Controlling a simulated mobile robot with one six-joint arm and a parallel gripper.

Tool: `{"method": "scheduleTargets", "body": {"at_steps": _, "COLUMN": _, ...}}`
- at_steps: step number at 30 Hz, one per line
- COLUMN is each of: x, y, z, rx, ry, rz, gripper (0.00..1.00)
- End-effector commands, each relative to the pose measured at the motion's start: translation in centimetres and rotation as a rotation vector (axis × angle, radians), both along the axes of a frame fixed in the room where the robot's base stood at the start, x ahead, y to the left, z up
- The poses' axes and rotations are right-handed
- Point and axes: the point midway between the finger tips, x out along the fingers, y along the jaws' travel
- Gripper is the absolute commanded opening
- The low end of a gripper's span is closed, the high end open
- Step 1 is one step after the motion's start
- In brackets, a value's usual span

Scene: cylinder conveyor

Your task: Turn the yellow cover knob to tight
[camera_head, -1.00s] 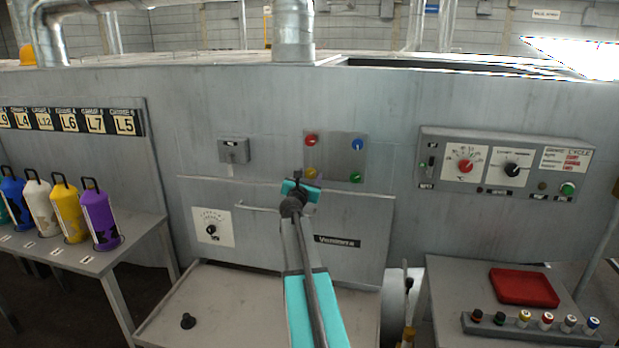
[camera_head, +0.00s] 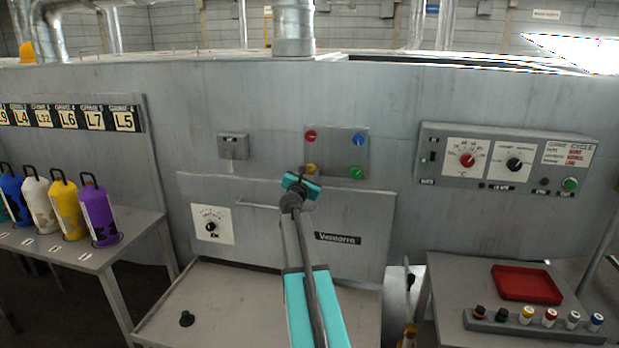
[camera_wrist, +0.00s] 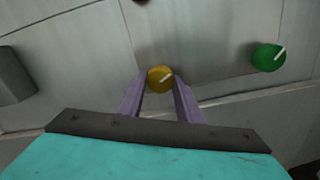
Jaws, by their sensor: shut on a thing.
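The yellow knob (camera_wrist: 160,79) is on a square cover plate (camera_head: 336,147) with other coloured knobs at its corners. My gripper (camera_wrist: 159,84) is shut on this knob. In the head view my gripper (camera_head: 302,182) reaches the lower left corner of the plate, and the yellow knob (camera_head: 311,168) shows just above it, partly hidden.
The green knob (camera_head: 356,173) is to the right, the red knob (camera_head: 310,136) above and the blue knob (camera_head: 358,139) at upper right. A horizontal handle bar (camera_head: 247,203) runs just below the plate. A grey box (camera_head: 233,146) is to the left.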

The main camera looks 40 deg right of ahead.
Motion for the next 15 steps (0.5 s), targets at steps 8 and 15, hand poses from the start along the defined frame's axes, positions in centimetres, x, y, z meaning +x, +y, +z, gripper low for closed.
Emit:
{"method": "scheduleTargets", "body": {"at_steps": 8, "x": 0.03, "y": -0.02, "z": -0.43, "rx": 0.113, "ry": -0.186, "rz": 0.000, "gripper": 0.10}}
{"method": "scheduleTargets", "body": {"at_steps": 15, "x": 0.06, "y": -0.01, "z": -0.39, "rx": 0.224, "ry": -0.364, "rz": 0.000, "gripper": 0.10}}
